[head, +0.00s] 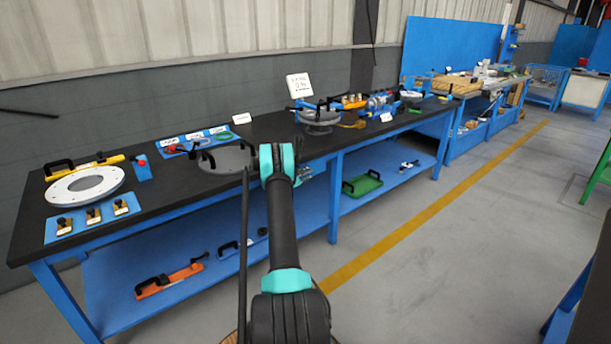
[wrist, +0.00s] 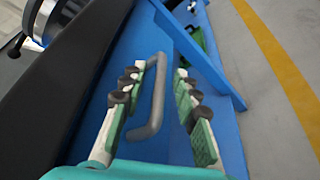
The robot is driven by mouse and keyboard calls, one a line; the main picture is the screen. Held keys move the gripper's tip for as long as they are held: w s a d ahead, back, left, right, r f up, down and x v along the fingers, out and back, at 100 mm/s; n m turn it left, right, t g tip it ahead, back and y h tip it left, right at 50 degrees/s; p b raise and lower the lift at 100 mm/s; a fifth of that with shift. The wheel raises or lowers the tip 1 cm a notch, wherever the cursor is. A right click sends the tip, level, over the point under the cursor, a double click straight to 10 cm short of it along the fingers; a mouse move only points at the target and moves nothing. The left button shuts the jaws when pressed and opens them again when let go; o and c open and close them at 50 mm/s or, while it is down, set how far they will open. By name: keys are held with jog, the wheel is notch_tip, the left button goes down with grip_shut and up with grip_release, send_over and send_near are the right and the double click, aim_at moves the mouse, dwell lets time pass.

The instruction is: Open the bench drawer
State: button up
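The bench drawer's blue front (wrist: 118,62) fills the middle of the wrist view, below the dark bench top. Its grey bar handle (wrist: 158,92) stands out from the front. My gripper (wrist: 167,70) is open, with one green-padded finger on each side of the handle. The handle lies between the fingers, with gaps showing on both sides. In the head view my gripper (head: 307,172) is at the bench's front edge, largely behind my own wrist. The drawer and handle are mostly hidden there by my arm.
The black bench top (head: 262,128) carries flanged discs, tools and small signs. The blue lower shelf (head: 200,258) holds an orange tool (head: 168,281) and a green tray (head: 362,184). The floor (head: 440,270) in front is clear, crossed by a yellow line.

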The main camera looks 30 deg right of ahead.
jog(key=shift+c, duration=0.5)
grip_shut()
